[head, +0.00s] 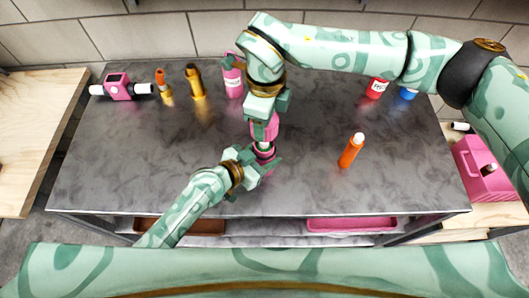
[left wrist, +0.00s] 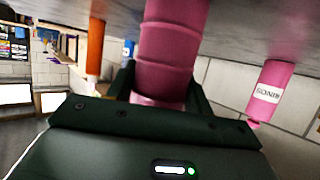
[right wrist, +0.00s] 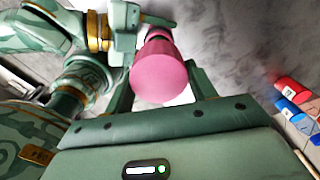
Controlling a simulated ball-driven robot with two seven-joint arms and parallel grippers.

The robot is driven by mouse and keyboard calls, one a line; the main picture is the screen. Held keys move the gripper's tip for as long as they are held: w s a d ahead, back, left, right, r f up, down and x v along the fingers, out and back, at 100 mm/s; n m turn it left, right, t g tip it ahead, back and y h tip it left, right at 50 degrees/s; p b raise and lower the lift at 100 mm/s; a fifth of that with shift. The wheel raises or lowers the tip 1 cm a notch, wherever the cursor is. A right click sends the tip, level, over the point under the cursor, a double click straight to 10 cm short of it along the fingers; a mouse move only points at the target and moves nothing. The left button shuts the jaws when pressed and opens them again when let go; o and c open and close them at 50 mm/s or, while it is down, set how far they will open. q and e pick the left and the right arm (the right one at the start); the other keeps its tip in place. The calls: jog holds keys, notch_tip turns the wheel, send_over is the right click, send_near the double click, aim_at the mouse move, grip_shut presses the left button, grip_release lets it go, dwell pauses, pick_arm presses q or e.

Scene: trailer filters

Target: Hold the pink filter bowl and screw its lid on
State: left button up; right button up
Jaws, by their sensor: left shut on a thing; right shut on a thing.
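The pink filter lid (head: 264,128) is held from above by my right gripper (head: 266,108). In the right wrist view its round top (right wrist: 160,78) sits between the fingers. The pink filter bowl (head: 267,155) stands under the lid, with my left gripper (head: 258,163) closed around it from the front left. In the left wrist view a ridged pink cylinder (left wrist: 170,45) rises between the left fingers. A pale patch shows between lid and bowl in the head view. The grippers hide much of both parts, and I cannot tell whether the threads are engaged.
An orange bottle (head: 350,152) stands right of the bowl. A pink bottle (head: 233,82), a brass piece (head: 196,82) and a pink device (head: 118,87) are at the back left. The front left tabletop is clear.

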send_near(264, 157)
jog(key=shift+w+d+f, duration=0.2)
jog(key=shift+w+f, duration=0.7)
jog(key=shift+w, duration=0.3)
jog(key=shift+f, duration=0.9)
jog(key=shift+f, duration=0.2)
jog(key=shift+f, duration=0.15)
jog(key=shift+s+d+f, duration=0.1)
jog(key=shift+d+f, duration=0.05)
jog(key=shift+f, duration=0.45)
jog(key=o, duration=1)
jog(key=shift+a, duration=0.2)
